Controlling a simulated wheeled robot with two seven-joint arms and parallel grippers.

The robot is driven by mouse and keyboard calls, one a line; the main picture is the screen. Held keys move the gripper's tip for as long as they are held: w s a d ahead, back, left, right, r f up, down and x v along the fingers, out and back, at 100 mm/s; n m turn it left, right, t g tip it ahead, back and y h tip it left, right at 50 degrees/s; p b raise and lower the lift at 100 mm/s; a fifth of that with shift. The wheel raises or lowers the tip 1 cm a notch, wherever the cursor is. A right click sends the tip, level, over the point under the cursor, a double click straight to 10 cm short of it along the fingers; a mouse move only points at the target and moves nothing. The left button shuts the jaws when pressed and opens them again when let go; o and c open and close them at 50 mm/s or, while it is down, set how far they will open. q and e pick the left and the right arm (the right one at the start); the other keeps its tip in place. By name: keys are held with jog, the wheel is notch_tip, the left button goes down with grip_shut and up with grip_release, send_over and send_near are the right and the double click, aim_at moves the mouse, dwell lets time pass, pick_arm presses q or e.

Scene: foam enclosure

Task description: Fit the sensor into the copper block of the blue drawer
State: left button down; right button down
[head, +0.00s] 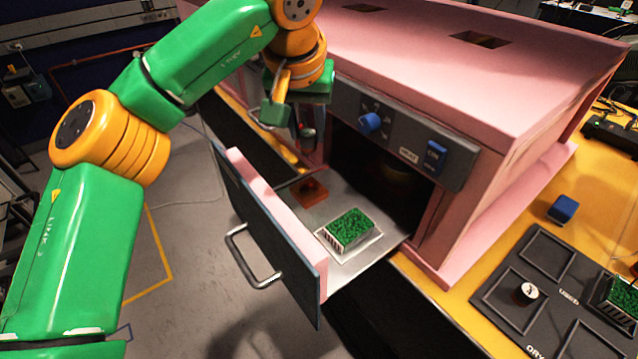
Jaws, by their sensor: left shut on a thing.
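The blue drawer (285,262) is pulled out of the pink enclosure, its dark blue-grey front carrying a metal handle. The small copper block (309,192) sits on the drawer floor towards the back left. My left gripper (304,122) is shut on the sensor (307,134), a small dark piece that hangs below the fingers. The gripper is above the copper block, and the sensor appears apart from it. The gripper's own arm partly hides the fingers and the sensor's upper part. My right gripper is not in view.
A box of green beads (349,229) stands on the drawer floor near the copper block. The pink enclosure (480,120) overhangs at the right, with a blue knob (370,123) and switch. A dark compartment tray (530,262) and a blue cube (563,208) lie on the yellow bench.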

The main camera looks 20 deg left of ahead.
pick_arm(q)
jog(key=f, duration=0.6)
jog(key=s+f, duration=0.1)
jog(key=f, duration=0.2)
jog(key=shift+f+b, duration=0.25)
jog(key=shift+b, duration=0.05)
jog(key=shift+w+f, duration=0.2)
jog(key=shift+w, duration=0.05)
jog(key=shift+s+f, duration=0.1)
jog(key=c, duration=0.5)
grip_release()
jog(key=shift+r, duration=0.35)
jog(key=v, duration=1.1)
jog(key=shift+s+r, duration=0.25)
